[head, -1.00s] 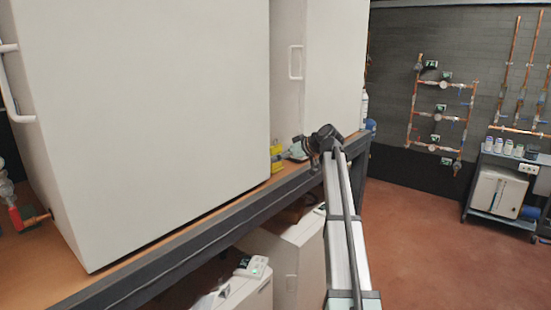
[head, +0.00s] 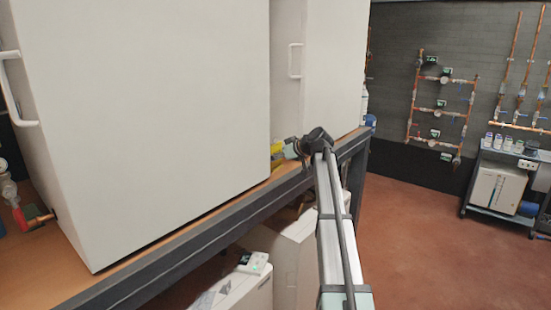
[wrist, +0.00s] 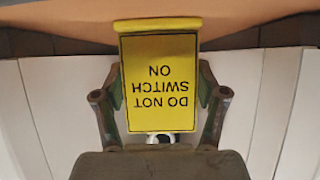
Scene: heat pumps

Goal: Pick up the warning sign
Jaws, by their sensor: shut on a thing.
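The warning sign (wrist: 159,85) is a yellow plate with black text "DO NOT SWITCH ON", upside down in the wrist view. It has a folded yellow strip along its top edge in that picture. My gripper (wrist: 160,78) has one finger on each side of the sign and is shut on it. In the head view, a small yellow part of the sign (head: 277,156) shows beside the large white cabinet, at the bench edge. My gripper (head: 291,148) is there beside it, and my arm hides part of that area.
Two tall white cabinets, a near one (head: 150,120) and a farther one (head: 333,70), stand on the wooden bench (head: 70,250) with a dark frame. White units (head: 240,290) stand under it. Copper pipes (head: 440,110) and a trolley (head: 498,185) are at the right. The red floor between is clear.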

